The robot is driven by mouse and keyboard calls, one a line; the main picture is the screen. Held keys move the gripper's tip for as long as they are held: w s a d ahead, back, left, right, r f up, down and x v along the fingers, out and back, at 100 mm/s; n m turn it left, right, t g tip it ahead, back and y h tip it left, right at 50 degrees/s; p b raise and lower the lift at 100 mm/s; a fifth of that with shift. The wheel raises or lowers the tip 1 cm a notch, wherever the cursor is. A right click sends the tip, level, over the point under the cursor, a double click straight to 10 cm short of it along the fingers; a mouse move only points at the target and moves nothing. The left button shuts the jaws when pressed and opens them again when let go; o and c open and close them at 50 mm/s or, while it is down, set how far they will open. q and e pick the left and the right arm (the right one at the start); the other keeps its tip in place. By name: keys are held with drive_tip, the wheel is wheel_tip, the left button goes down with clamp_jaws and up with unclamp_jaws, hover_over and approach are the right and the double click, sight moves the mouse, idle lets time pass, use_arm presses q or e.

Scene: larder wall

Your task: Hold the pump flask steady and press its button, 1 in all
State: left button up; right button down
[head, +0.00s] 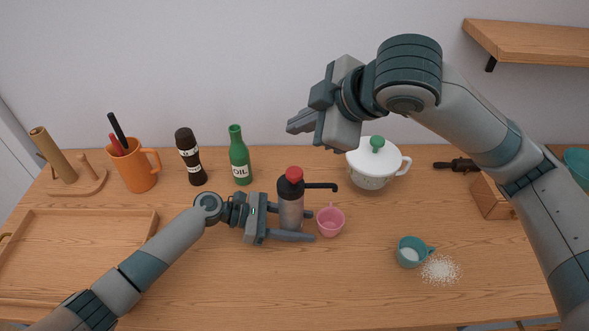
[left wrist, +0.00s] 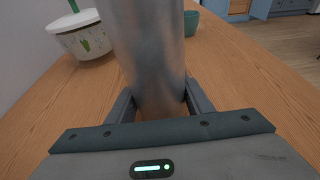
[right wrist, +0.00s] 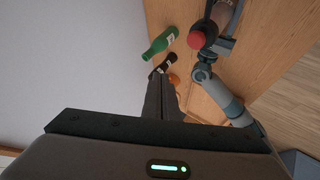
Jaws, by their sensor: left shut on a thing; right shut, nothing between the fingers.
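The pump flask (head: 291,206) stands upright on the counter, with a grey metal body, a dark top and spout pointing right, and a red button (head: 294,173) on top. My left gripper (head: 300,226) is shut around the flask's body; in the left wrist view the metal body (left wrist: 150,50) fills the space between the fingers. My right gripper (head: 296,122) is shut and empty, raised above the counter, above the flask in the head view. In the right wrist view the red button (right wrist: 197,40) shows right of the closed fingers (right wrist: 163,85), apart from them.
A pink cup (head: 330,222) stands under the spout side. A white lidded pot (head: 370,170), a green oil bottle (head: 239,160), a dark grinder (head: 191,160) and an orange mug (head: 136,172) stand behind. A teal cup (head: 409,253) lies near spilled white grains (head: 441,270). The front middle is clear.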

approach(293, 170)
drive_tip(key=shift+w+a+f, duration=0.35)
drive_tip(key=shift+w+a, duration=0.25)
drive_tip(key=shift+w, duration=0.05)
drive_tip(key=shift+w+a+f, duration=0.4)
drive_tip(key=shift+w+a, duration=0.2)
drive_tip(key=shift+w, duration=0.1)
drive_tip(key=shift+w+a+f, duration=0.35)
drive_tip(key=shift+w+a, duration=0.2)
drive_tip(key=shift+w, duration=0.1)
drive_tip(key=shift+f, duration=1.5)
idle(2.0)
drive_tip(key=shift+r, duration=1.5)
drive_tip(key=shift+r, duration=0.1)
drive_tip(key=shift+r, duration=2.4)
